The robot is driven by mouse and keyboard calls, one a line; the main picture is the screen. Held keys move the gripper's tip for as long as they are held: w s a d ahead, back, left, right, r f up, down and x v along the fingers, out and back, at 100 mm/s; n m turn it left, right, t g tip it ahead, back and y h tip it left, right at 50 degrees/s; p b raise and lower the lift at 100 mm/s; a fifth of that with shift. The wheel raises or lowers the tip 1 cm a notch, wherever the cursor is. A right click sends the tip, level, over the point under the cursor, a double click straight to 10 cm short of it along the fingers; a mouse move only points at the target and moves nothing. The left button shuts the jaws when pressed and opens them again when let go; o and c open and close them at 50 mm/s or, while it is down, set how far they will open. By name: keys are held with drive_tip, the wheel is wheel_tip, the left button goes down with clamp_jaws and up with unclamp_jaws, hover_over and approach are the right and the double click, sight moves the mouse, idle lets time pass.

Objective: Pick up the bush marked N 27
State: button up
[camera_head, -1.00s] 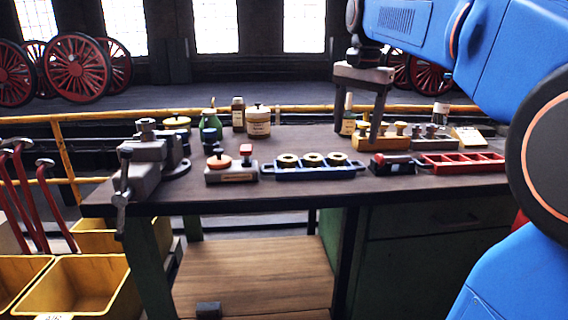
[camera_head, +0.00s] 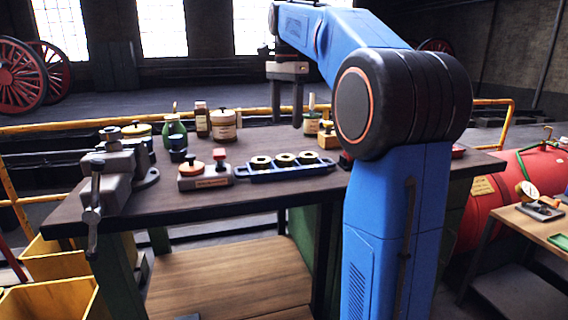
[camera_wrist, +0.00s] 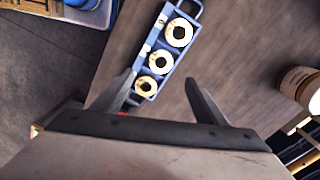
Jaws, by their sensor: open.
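Three ring-shaped brass bushes sit in a row in a blue tray (camera_head: 240,175) on the workbench. In the head view they are the left bush (camera_head: 261,162), the middle bush (camera_head: 285,159) and the right bush (camera_head: 307,157). In the wrist view the same tray (camera_wrist: 191,9) holds the far bush (camera_wrist: 179,33), the middle bush (camera_wrist: 161,62) and the near bush (camera_wrist: 146,86). I cannot read which is marked N 27. My gripper (camera_head: 285,120) is open and empty above the bench, behind the tray. In the wrist view its fingers (camera_wrist: 160,92) spread near the tray's near end.
A vise (camera_head: 120,175) stands at the bench's left end. A red tank (camera_head: 510,185) is at right.

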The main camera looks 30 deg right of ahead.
sight(285, 160)
wheel_tip(285, 160, down, 12)
drive_tip(key=shift+w+r, duration=0.1)
drive_tip(key=shift+r, duration=0.1)
idle(0.4)
drive_tip(key=c, duration=1.4)
drive_tip(key=shift+c, duration=0.2)
drive_tip(key=shift+r, duration=0.1)
